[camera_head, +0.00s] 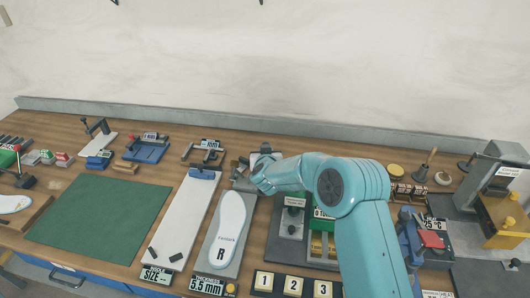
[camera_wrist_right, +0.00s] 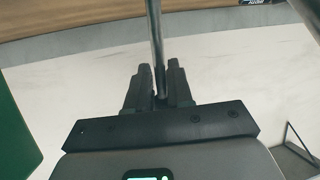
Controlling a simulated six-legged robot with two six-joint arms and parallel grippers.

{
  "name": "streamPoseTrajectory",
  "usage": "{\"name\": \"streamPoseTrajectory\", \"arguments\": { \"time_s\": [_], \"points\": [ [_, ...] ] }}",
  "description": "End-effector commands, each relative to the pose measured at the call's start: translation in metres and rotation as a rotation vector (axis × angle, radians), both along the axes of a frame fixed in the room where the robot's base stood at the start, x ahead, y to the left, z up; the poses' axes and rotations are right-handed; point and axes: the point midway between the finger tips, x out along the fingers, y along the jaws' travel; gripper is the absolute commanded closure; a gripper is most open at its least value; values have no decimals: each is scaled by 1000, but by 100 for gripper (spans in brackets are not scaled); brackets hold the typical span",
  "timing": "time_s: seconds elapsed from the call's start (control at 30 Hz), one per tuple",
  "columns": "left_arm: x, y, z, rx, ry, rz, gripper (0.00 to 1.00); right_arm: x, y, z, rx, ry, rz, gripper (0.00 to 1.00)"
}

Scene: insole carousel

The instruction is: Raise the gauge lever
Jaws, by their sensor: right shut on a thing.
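My teal right arm reaches across the bench to the back of the thickness gauge in the head view, with its gripper (camera_head: 243,180) there, small and partly hidden by the wrist. In the right wrist view the dark fingers of this gripper (camera_wrist_right: 158,72) are shut on a thin grey rod, seemingly the gauge lever (camera_wrist_right: 154,30). The rod runs up between the fingers and out of the picture. The thickness gauge (camera_head: 209,264) is a grey plate labelled 5.5 mm. A white insole marked R (camera_head: 232,222) lies on it. My left gripper is not in view.
A white plate labelled SIZE (camera_head: 184,225) and a green mat (camera_head: 98,222) lie to the left. Numbered buttons (camera_head: 293,286) stand at the front. A grey press with a yellow part (camera_head: 505,220) stands at the far right. A wall closes the back.

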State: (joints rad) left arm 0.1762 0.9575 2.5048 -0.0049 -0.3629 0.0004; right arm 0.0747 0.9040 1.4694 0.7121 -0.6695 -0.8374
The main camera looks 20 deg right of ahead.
Motion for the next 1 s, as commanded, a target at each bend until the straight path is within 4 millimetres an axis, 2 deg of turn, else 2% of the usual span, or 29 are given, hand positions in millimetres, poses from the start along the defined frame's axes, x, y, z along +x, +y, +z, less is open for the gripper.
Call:
{"name": "streamPoseTrajectory", "arguments": {
  "time_s": [0.03, 0.63, 0.67, 0.7, 0.73, 1.0],
  "points": [
    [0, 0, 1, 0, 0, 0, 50, 5, -4, 15, -18, -29, -5, 100],
    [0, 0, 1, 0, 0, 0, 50, 8, -3, 14, -20, -30, -3, 100],
    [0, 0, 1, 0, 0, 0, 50, 8, -3, 13, -19, -29, -3, 69],
    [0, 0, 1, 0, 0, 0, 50, 8, -3, 13, -19, -29, -3, 56],
    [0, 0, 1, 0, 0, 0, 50, 8, -3, 13, -18, -27, -3, 48],
    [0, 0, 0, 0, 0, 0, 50, 7, -3, 8, -11, -19, -4, 48]
  ]
}}
